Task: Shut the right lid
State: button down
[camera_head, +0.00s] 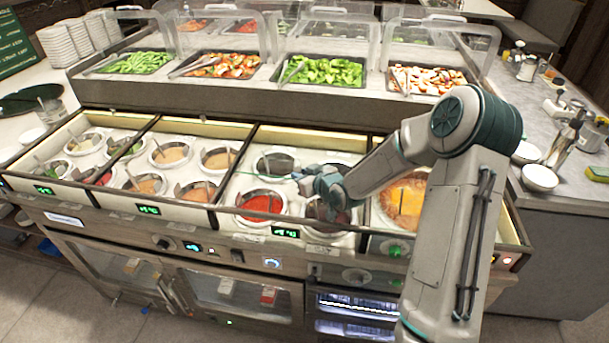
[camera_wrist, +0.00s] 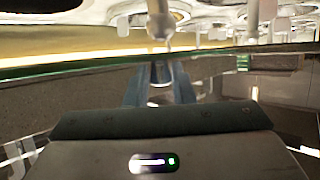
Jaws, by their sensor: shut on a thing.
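My gripper (camera_head: 318,184) is over the third compartment from the left of the sauce counter, above and between its wells. In the wrist view the narrow blue-grey fingers (camera_wrist: 160,84) are together at a pale, upright, knob-ended part (camera_wrist: 159,22), shut on what looks like a handle. A long, thin green edge (camera_wrist: 75,66), perhaps the edge of a glass lid, runs across behind the fingers. I cannot make out the right lid's full outline or how far it is shut. In the head view my gripper and arm hide part of the wells there.
A red sauce well (camera_head: 262,205) lies left of and below my gripper. An orange-topped well (camera_head: 404,197) is to the right, beyond my forearm. Food trays under clear guards (camera_head: 330,33) stand behind. A white bowl (camera_head: 540,178) is on the right counter.

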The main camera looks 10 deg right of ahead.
jog(key=shift+a, duration=0.1)
jog(key=c, duration=1.5)
grip_release()
jog(key=shift+r, duration=0.1)
jog(key=s+d+r, duration=0.1)
jog(key=d+r, duration=0.2)
jog(key=s+d+r+p, duration=0.1)
jog(key=s+d+r, duration=0.1)
jog(key=d+r, duration=0.2)
jog(key=s+d+r+p, duration=0.1)
jog(key=s+d+r, duration=0.1)
jog(key=d+r, duration=0.1)
jog(key=shift+d+r, duration=0.3)
jog(key=shift+r, duration=0.15)
